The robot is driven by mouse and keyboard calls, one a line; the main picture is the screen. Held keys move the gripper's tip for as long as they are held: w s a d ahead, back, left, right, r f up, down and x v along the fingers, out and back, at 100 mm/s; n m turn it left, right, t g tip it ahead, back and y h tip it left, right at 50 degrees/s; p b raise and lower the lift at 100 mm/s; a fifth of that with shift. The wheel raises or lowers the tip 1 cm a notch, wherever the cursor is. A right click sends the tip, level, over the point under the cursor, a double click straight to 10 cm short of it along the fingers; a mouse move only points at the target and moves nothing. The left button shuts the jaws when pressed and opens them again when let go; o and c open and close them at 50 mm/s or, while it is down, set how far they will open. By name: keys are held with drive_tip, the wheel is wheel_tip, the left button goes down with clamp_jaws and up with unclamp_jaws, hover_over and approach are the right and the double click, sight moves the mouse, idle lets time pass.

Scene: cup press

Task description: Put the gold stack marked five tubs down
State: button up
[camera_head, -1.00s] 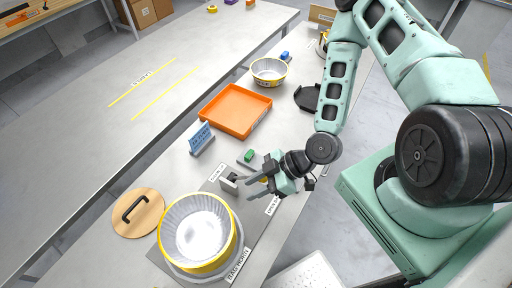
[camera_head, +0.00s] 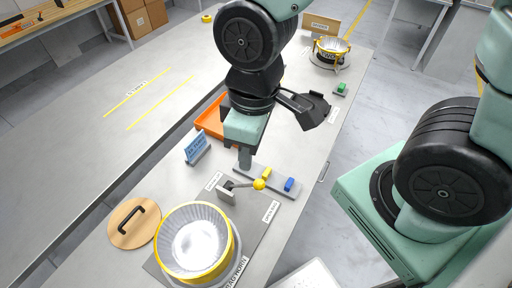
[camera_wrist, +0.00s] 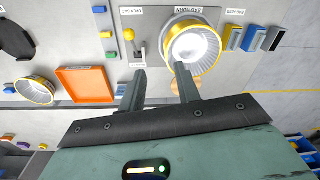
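A gold-rimmed tub with a ribbed white inside (camera_head: 196,245) sits on the grey plate at the front left; it also shows at the top of the wrist view (camera_wrist: 193,48). A second gold-banded tub (camera_wrist: 37,90) stands left of the orange tray in the wrist view and is hidden behind my arm in the head view. Another gold-banded container (camera_head: 330,52) stands at the far end of the bench. I can read no mark of five on any of them. My gripper (camera_head: 245,160) points down above the bench, behind the lever. In the wrist view its fingers (camera_wrist: 160,88) are apart with nothing between them.
A yellow-knobbed lever (camera_head: 259,184) stands beside the plate, near a strip with yellow and blue blocks (camera_head: 290,184). A round wooden lid (camera_head: 133,222), a blue sign (camera_head: 197,148) and an orange tray (camera_head: 210,120) are nearby. Yellow, blue and black bins (camera_wrist: 255,38) show in the wrist view.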

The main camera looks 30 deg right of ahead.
drive_tip(key=shift+m, duration=0.6)
drive_tip(key=s+r, duration=0.2)
drive_tip(key=s+a+r, duration=0.1)
drive_tip(key=s+r, duration=0.1)
wheel_tip(320, 180, down, 10)
drive_tip(key=b, duration=0.9)
drive_tip(key=shift+r, duration=0.25)
